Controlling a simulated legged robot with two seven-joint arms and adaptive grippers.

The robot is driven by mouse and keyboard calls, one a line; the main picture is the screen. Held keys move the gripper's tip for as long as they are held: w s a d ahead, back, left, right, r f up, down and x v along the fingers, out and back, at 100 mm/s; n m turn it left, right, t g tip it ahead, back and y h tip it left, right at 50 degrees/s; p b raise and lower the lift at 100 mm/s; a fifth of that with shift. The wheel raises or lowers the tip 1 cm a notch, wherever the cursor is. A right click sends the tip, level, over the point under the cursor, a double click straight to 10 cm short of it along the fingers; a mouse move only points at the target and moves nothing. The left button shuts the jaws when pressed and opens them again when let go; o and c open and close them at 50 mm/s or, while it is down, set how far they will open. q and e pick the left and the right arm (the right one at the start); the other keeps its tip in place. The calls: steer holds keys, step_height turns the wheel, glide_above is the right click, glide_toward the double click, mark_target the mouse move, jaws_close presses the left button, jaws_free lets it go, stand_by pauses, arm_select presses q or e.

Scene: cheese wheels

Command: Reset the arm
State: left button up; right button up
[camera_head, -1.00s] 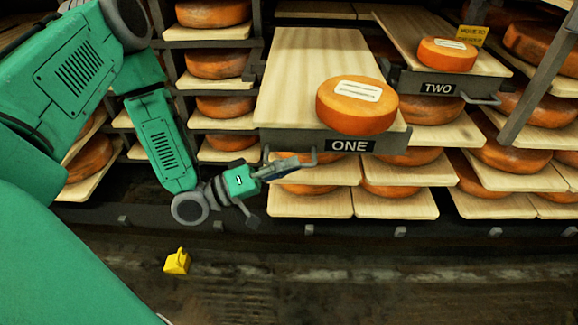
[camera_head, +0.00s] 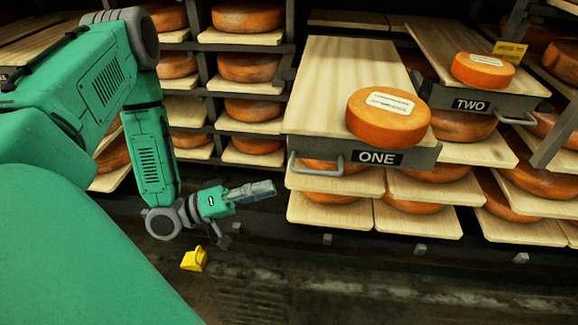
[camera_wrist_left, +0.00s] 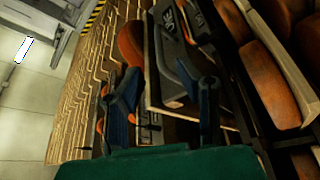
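My left arm (camera_head: 150,150) comes in from the left, bent downward. Its gripper (camera_head: 265,189) points right, in front of the lower shelves. In the left wrist view the two fingers (camera_wrist_left: 165,90) stand apart, with nothing seen gripped between them. The gripper is left of and a little below the handle (camera_head: 328,167) of the tray labelled ONE (camera_head: 415,155), clear of it. The tray juts out from the rack and bears an orange cheese wheel (camera_head: 390,122) with a white label. My right gripper is not in view.
The tray labelled TWO (camera_head: 507,102) juts out at the right with a smaller cheese wheel (camera_head: 483,73). Racks of cheese wheels on boards fill the back. A small yellow object (camera_head: 194,260) lies on the dark floor. The floor in front looks open.

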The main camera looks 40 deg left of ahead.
arm_select(q)
steer(key=shift+s+a+f, duration=0.15)
steer(key=shift+s+a, duration=0.2)
steer(key=shift+s, duration=0.3)
steer(key=shift+a, duration=0.1)
steer(key=d+f+m+g+y+p, duration=0.3)
steer(key=d+f+g+y+p, duration=0.3)
steer(key=d+f+g+p, duration=0.15)
steer(key=s+a+f+m+g+y+p, duration=0.1)
steer(key=s+g+y+p, duration=0.2)
steer(key=s, duration=1)
steer(key=g+y, duration=0.3)
steer(key=g, duration=0.1)
steer(key=shift+s+g+y, duration=0.25)
steer(key=shift+g+y, duration=0.1)
steer(key=shift+y, duration=0.05)
